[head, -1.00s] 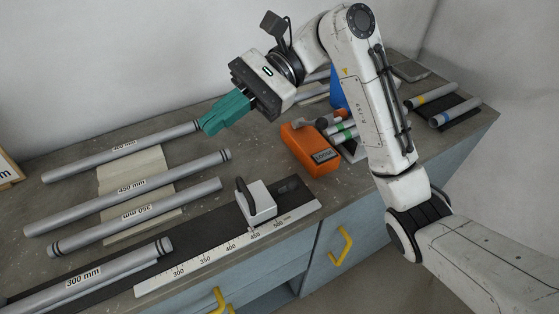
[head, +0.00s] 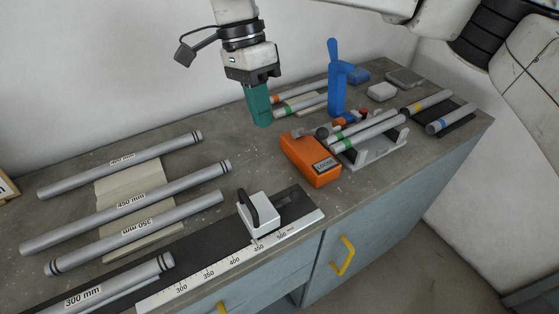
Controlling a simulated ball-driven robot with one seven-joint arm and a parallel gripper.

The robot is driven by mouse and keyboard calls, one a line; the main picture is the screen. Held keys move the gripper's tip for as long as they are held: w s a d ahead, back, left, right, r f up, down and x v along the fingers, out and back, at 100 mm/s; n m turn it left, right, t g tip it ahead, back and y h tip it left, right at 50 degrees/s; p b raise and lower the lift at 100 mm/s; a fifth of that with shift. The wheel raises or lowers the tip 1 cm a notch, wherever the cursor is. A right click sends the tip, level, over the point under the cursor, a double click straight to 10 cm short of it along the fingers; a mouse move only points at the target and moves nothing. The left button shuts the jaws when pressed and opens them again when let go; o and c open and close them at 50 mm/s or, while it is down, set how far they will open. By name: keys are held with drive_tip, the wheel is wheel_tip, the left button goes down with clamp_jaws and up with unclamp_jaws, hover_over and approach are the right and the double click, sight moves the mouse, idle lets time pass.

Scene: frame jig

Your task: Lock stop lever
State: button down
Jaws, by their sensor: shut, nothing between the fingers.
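The stop (head: 262,215) is a pale block with a dark lever (head: 246,205) on its left side. It sits on the black rail behind the white scale (head: 215,269), near the 450 mark. The lever stands up at a slant; its exact lock position cannot be told. My gripper (head: 262,121) has teal fingers pointing down, shut and empty. It is at the upper middle of the head view, above and behind the stop and clear of it.
An orange box (head: 308,160) with a small label stands right of the stop. A blue upright clamp (head: 335,85) and a rack of tubes (head: 375,150) are further right. Several grey tubes (head: 128,206) lie on the left. Bare bench lies between the tubes and the orange box.

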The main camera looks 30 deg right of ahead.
approach(286, 200)
wheel_tip(286, 200, down, 3)
drive_tip(key=w, duration=0.2)
drive_tip(key=shift+s+d+f+p, duration=0.15)
drive_tip(key=shift+s+d+f, duration=0.05)
drive_tip(key=shift+s, duration=0.4)
drive_tip(key=shift+s+d+f+p, duration=0.15)
drive_tip(key=shift+s+d+f, duration=0.05)
drive_tip(key=shift+s, duration=0.35)
drive_tip(key=shift+s+d+f+p, duration=0.15)
drive_tip(key=shift+s+f, duration=0.05)
drive_tip(key=shift+s, duration=0.4)
